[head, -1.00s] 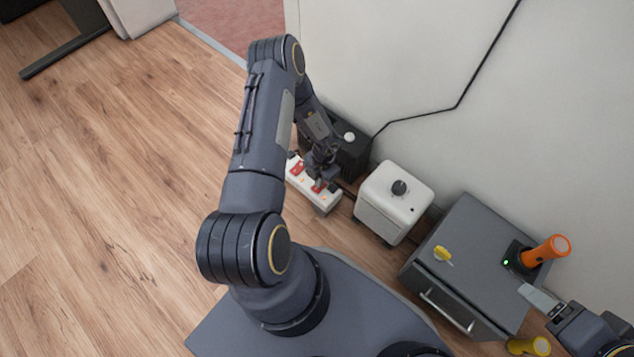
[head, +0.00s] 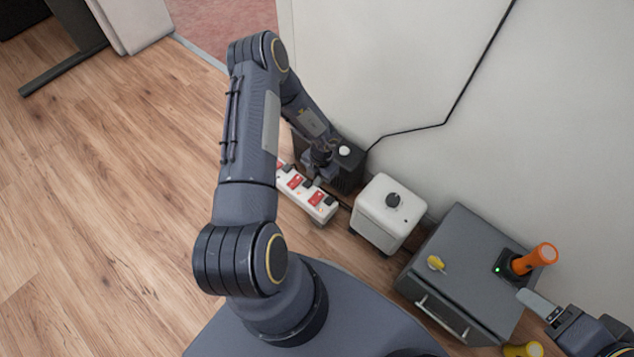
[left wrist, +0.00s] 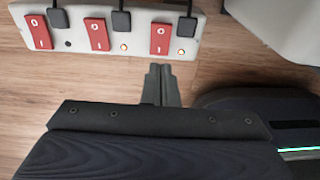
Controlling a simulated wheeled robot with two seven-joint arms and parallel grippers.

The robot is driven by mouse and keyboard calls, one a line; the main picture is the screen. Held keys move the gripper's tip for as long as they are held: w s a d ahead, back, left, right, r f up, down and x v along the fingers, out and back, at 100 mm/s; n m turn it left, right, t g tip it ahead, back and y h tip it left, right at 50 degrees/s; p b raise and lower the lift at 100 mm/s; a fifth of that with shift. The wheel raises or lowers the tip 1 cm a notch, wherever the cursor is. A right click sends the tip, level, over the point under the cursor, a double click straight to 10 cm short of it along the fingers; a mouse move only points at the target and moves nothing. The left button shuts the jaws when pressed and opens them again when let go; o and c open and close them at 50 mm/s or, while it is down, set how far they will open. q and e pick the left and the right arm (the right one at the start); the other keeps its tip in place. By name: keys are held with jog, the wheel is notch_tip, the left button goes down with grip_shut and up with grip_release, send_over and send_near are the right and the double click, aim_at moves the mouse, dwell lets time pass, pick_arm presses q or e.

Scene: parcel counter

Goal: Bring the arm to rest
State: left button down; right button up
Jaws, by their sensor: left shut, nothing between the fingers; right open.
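My left arm reaches from the bottom middle up and over to the wall. My left gripper (head: 317,180) is shut and empty, above a white power strip (head: 326,215) on the floor. In the left wrist view, its closed fingers (left wrist: 162,72) point at the strip (left wrist: 205,25), seen apart from it with bare floor between. The strip has red switches and black plugs; two small lamps glow and one is dark. My right gripper (head: 538,303) is at the lower right, open and empty, near the grey cabinet.
A black box (head: 348,175) with a white knob and a white box (head: 385,217) with a black knob stand along the wall. The wood floor at left is clear.

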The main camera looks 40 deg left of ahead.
dwell(0.5)
pick_arm(q)
jog(key=w+r+m+t, duration=0.3)
jog(key=w+r+m, duration=0.1)
jog(key=r, duration=0.5)
jog(key=w+r+m+t, duration=0.3)
jog(key=w+r, duration=0.1)
jog(key=r, duration=0.6)
jog(key=w+r+m+t, duration=0.3)
jog(key=w+r+m, duration=0.1)
jog(key=r, duration=0.5)
jog(key=s+d+r+m+t+h, duration=0.1)
jog(key=s+d+r+m+h, duration=0.2)
jog(key=s+d+r+m, duration=0.4)
jog(key=s+d+r+m+h, duration=0.3)
jog(key=s+d+r+m, duration=0.25)
jog(key=r, duration=0.45)
jog(key=s+f+m+g+y, duration=0.25)
jog(key=s+m, duration=0.75)
jog(key=s, duration=0.8)
notch_tip(320, 180, up, 32)
jog(key=p, duration=3.3)
jog(key=shift+a+r, duration=0.25)
